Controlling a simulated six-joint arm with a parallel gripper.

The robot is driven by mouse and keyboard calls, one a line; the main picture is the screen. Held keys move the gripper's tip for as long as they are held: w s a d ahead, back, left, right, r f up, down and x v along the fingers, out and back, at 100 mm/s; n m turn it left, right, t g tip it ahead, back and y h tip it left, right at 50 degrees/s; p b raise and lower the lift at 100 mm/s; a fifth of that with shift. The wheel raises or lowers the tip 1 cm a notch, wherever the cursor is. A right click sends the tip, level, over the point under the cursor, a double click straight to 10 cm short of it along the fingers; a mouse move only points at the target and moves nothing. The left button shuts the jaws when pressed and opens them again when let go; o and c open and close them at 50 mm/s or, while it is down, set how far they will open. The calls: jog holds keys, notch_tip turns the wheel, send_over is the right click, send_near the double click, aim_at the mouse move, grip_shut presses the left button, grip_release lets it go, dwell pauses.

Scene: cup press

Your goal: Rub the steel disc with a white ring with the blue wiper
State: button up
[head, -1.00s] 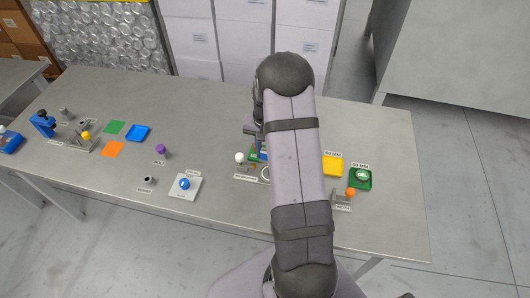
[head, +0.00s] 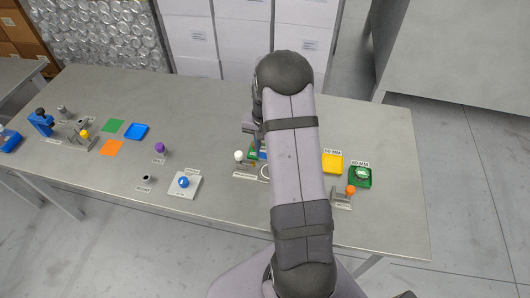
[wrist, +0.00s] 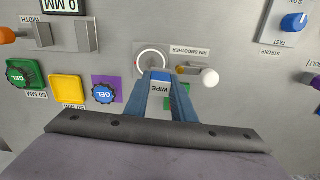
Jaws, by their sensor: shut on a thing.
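My gripper (wrist: 161,104) is shut on the blue wiper (wrist: 160,76), which carries a pale face marked WIPE. The wiper points away from me, up the wrist view. The steel disc with a white ring (wrist: 151,59) lies just beyond the wiper's tip. The tip overlaps the near edge of the disc's mount in the picture; I cannot tell whether it touches the disc. In the head view my arm hides most of the gripper, and only part of the white ring (head: 265,171) shows beside the arm.
A white knob (wrist: 210,77) stands close right of the disc. A blue gel pot (wrist: 104,94) on a purple pad, a yellow tray (wrist: 68,88) and a green gel tray (wrist: 25,79) lie to the left. A green pad (wrist: 178,96) lies partly behind the gripper.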

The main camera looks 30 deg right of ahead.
jog(key=shift+f+b, duration=2.4)
jog(key=shift+f, duration=0.8)
jog(key=shift+f+b, duration=0.3)
jog(key=shift+f, duration=0.45)
jog(key=shift+s+d+r, duration=0.2)
jog(key=shift+s+d, duration=1.15)
jog(key=shift+s+f+b, duration=0.1)
jog(key=shift+f+b, duration=0.1)
jog(key=shift+b, duration=0.1)
jog(key=shift+w+a+r+p, duration=0.2)
jog(key=shift+w+a+p, duration=0.2)
jog(key=shift+w+a, duration=1)
notch_tip(320, 180, up, 3)
jog(key=shift+w+f+p, duration=0.15)
jog(key=shift+p, duration=0.6)
jog(key=shift+r+p, duration=0.6)
jog(key=shift+r, duration=0.1)
jog(key=shift+r+p, duration=1.6)
jog(key=shift+r, duration=0.45)
jog(key=shift+d+f, duration=0.1)
